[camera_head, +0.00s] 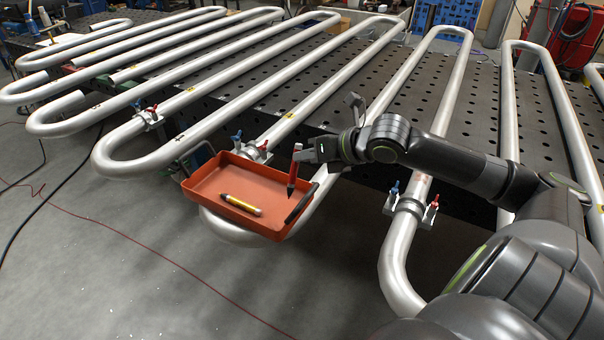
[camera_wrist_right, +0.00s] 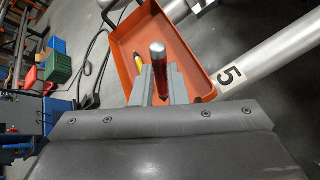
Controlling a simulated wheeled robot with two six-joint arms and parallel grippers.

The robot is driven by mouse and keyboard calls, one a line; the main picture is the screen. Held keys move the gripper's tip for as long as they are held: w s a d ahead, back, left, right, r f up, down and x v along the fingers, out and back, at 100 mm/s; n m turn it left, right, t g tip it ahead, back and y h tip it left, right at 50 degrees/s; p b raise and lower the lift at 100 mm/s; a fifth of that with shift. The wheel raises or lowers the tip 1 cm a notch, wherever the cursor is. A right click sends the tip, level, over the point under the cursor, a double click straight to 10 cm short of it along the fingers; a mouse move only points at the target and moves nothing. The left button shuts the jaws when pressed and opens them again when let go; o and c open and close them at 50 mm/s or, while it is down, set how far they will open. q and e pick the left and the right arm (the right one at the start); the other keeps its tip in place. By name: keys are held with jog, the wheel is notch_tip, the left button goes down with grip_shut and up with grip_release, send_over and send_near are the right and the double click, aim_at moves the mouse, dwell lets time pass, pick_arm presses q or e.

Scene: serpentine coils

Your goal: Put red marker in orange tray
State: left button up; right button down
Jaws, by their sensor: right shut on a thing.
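The red marker (camera_head: 293,172) is held upright, slightly tilted, between the fingers of my right gripper (camera_head: 299,155). In the right wrist view the red marker (camera_wrist_right: 158,68) stands between the two grey fingers (camera_wrist_right: 159,84). The orange tray (camera_head: 205,171) lies below on the pipe coils, and the marker's dark tip points down over its right part. I cannot tell whether the tip touches the tray floor. The tray also shows in the right wrist view (camera_wrist_right: 192,50). My left gripper is not in view.
A yellow marker (camera_head: 240,205) lies in the tray, and a dark pen-like thing (camera_head: 301,203) lies along its right side. Silver pipe coils (camera_head: 215,110) with small clamps surround the tray on a perforated dark table (camera_head: 470,120). The tray's left middle is free.

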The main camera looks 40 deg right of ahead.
aim_at(294, 172)
jog(key=shift+f, duration=2.4)
jog(key=shift+f, duration=0.15)
jog(key=c, duration=1.9)
grip_release()
jog(key=o, duration=0.5)
jog(key=shift+c, duration=0.2)
